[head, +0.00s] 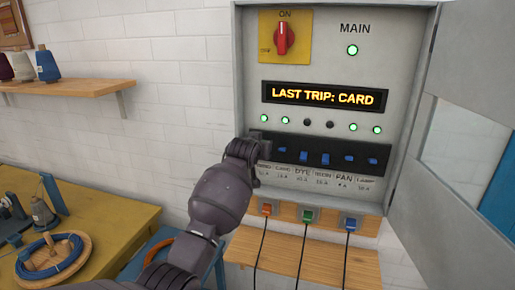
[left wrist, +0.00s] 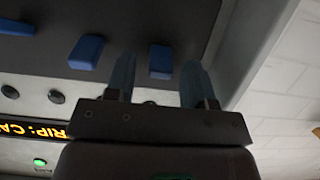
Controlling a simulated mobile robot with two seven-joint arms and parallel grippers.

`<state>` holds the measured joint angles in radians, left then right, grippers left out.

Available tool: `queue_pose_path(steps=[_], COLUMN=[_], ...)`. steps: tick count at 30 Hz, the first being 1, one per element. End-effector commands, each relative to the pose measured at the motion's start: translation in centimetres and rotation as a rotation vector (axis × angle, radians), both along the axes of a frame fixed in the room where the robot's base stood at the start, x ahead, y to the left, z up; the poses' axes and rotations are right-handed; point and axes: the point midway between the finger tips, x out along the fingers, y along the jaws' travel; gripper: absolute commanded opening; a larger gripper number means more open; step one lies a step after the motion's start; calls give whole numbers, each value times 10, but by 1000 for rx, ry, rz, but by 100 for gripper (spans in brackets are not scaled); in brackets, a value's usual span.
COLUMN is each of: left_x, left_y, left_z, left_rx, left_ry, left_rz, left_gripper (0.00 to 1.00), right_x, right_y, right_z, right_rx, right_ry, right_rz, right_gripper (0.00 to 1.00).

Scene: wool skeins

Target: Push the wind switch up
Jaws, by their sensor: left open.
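A grey panel box (head: 310,70) hangs on the wall with a dark strip (head: 315,146) of blue switches. My left gripper (head: 257,150) is at the strip's left end, over the place above the partly covered first label. It hides the wind switch in the head view. In the left wrist view my left gripper (left wrist: 157,78) is open, its two fingers apart. A blue switch (left wrist: 160,60), the one nearest the box edge there and so likely the wind switch, shows between the fingers. I cannot tell whether they touch it. My right gripper is not in view.
Another blue switch (left wrist: 87,52) is beside the fingers. The display (head: 324,96) reads LAST TRIP: CARD. A red knob (head: 284,37) is above, and the open door (head: 455,160) stands right. A wooden shelf (head: 310,268) with plugs is below; a yellow table (head: 110,225) is left.

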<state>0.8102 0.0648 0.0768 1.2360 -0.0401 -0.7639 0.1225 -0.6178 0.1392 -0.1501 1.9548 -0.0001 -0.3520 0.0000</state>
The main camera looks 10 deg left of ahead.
Motion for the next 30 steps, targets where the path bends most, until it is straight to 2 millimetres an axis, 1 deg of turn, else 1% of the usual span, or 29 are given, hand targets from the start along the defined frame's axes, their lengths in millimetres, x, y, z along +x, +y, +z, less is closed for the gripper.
queue_pose_path(steps=[5,8,21,24,30], left_x=[-11,-22,-77,-87,-99], left_y=[0,1,4,5,6], left_z=[3,6,25,28,32], left_rx=[0,-1,0,0,0], left_ry=[-2,-2,-2,-1,1], left_rz=[-1,0,-1,-1,0], left_gripper=[49,49,49,49,49], right_x=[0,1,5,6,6], right_y=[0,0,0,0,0], right_z=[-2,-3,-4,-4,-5], right_rx=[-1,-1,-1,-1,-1], right_ry=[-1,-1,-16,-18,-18], right_rz=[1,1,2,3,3], right_gripper=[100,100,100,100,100])
